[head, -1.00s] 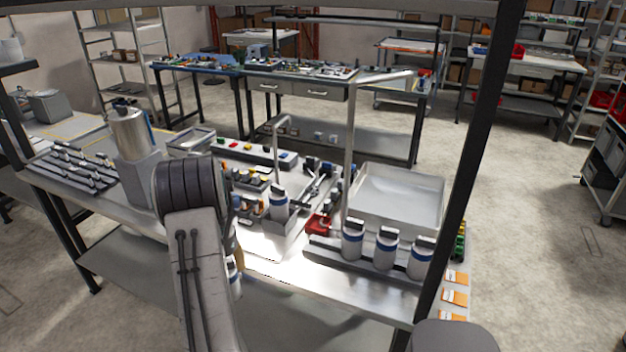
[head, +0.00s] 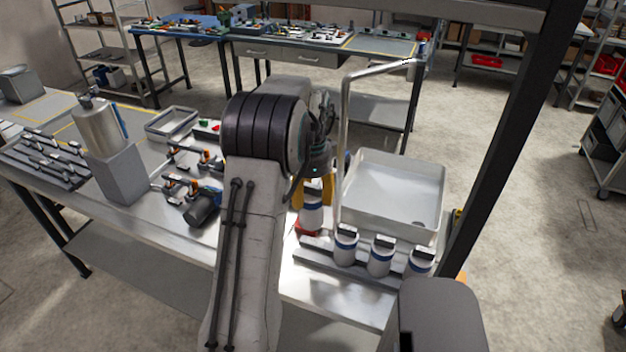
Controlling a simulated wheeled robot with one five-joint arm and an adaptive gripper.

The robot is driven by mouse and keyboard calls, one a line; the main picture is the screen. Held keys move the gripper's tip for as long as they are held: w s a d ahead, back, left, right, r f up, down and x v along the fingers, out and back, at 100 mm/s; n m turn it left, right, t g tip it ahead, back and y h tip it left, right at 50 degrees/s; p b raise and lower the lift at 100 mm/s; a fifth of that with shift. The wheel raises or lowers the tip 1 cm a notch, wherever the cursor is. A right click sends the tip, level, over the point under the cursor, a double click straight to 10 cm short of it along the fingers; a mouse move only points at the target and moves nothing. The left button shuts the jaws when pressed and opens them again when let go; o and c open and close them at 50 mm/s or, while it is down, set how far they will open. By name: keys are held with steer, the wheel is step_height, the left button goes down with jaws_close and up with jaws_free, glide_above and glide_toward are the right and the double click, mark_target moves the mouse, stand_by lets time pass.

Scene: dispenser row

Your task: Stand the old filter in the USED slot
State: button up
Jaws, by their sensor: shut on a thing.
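My gripper (head: 314,188) has yellow fingers and is shut on a white filter with a blue band (head: 312,214). The filter hangs upright, just left of the white basin. A red object (head: 303,229) shows behind and below it; I cannot tell whether they touch. A grey rack (head: 314,248) lies at the bench's front right. Three similar filters with dark tops stand in it: a left one (head: 346,246), a middle one (head: 380,258) and a right one (head: 420,263). The rack's left end looks bare. No USED label is readable, so I cannot tell which slot is meant.
The white basin (head: 395,224) stands behind the rack, with a tall bent pipe (head: 347,140) at its left. A metal canister on a grey block (head: 118,174) stands at left. A dark frame post (head: 500,150) rises at right. My arm hides the bench's middle.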

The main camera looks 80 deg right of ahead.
steer(key=shift+d+f, duration=0.2)
steer(key=shift+f, duration=2.7)
steer(key=shift+s+f+b, duration=0.1)
steer(key=shift+f+b, duration=0.15)
steer(key=shift+b, duration=0.2)
steer(key=shift+f+b, duration=1.7)
steer(key=shift+f, duration=0.5)
steer(key=o, duration=1.3)
steer(key=shift+r, duration=0.1)
step_height(320, 180, up, 12)
steer(key=shift+f, duration=0.1)
